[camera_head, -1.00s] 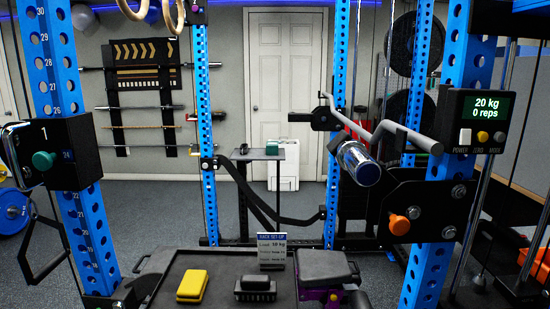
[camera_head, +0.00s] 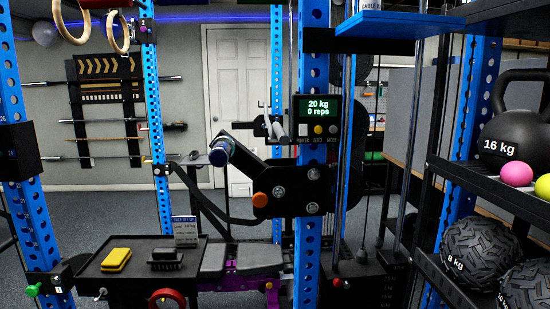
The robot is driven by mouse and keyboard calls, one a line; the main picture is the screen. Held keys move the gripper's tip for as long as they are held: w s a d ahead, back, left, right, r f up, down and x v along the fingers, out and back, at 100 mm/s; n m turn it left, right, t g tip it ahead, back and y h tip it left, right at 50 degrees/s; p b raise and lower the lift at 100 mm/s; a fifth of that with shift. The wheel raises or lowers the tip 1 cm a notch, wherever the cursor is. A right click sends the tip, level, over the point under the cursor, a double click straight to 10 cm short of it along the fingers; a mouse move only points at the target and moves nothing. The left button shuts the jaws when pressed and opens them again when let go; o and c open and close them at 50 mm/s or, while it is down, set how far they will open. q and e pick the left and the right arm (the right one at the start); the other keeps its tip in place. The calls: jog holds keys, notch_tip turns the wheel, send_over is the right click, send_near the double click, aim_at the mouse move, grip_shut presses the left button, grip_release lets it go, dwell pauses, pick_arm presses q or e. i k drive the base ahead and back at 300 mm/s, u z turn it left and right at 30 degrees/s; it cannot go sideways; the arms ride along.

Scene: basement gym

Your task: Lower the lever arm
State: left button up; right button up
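A small display (camera_head: 318,108) above the bracket reads 20 kg, 0 reps. Neither of my grippers shows in this view.
A black tray (camera_head: 125,284) with a yellow block (camera_head: 116,259) and a black block stands lower left. A bench (camera_head: 256,258) is behind it. A shelf (camera_head: 490,190) with a 16 kg kettlebell (camera_head: 520,125) and balls is close on the right. Grey floor shows at left.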

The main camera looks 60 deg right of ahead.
aim_at(225, 149)
jog(key=k, duration=0.2)
jog(key=z, duration=1.35)
